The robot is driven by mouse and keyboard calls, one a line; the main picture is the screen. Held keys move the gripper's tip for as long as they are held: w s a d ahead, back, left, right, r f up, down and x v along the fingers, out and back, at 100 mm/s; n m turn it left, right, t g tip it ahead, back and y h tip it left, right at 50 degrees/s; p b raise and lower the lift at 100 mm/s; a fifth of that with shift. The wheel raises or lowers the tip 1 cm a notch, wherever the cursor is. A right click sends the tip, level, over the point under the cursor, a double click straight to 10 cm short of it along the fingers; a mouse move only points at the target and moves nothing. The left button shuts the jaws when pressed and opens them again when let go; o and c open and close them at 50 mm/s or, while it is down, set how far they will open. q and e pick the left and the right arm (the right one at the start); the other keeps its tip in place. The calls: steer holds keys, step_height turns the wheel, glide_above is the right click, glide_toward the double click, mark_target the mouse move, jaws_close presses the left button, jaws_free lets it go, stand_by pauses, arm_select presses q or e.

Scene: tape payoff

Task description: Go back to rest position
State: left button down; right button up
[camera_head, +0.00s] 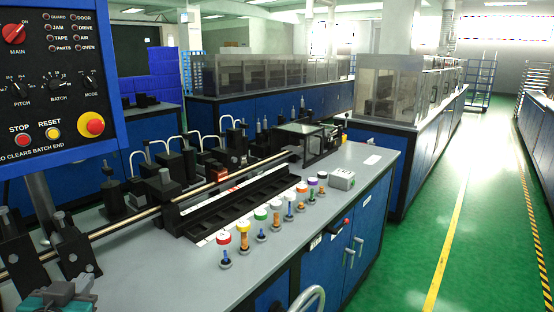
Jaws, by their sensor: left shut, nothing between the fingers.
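My left gripper (60,294) is at the bottom left corner, a grey-teal and dark shape partly cut off by the frame's lower edge. It is shut and empty, near the left end of the grey bench (350,212). My right gripper is not in view.
A blue control panel (60,112) stands close at the upper left. The bench bears a metal rod, a black rail (240,205), several coloured-cap pegs (242,236) and a small grey box (342,179). A green floor aisle (480,225) is clear at right.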

arm_select(q)
steer(key=s+d+f+m+g+h, duration=0.1)
steer(key=s+d+f+g, duration=0.35)
steer(key=s, duration=0.35)
steer(key=s+d+f+g+h, duration=0.2)
steer(key=s+d+f+g, duration=0.1)
steer(key=s+d+f, duration=0.3)
steer(key=s+d+f+m+g+h, duration=0.1)
steer(key=s+d+f+g, duration=0.35)
steer(key=s, duration=0.45)
steer(key=w+d+f+t+h, duration=0.1)
steer(key=w+f+t, duration=0.6)
steer(key=f+t, duration=0.1)
steer(key=shift+w+d+f+m+h, duration=0.3)
steer(key=shift+f+m, duration=0.1)
steer(key=shift+f, duration=0.2)
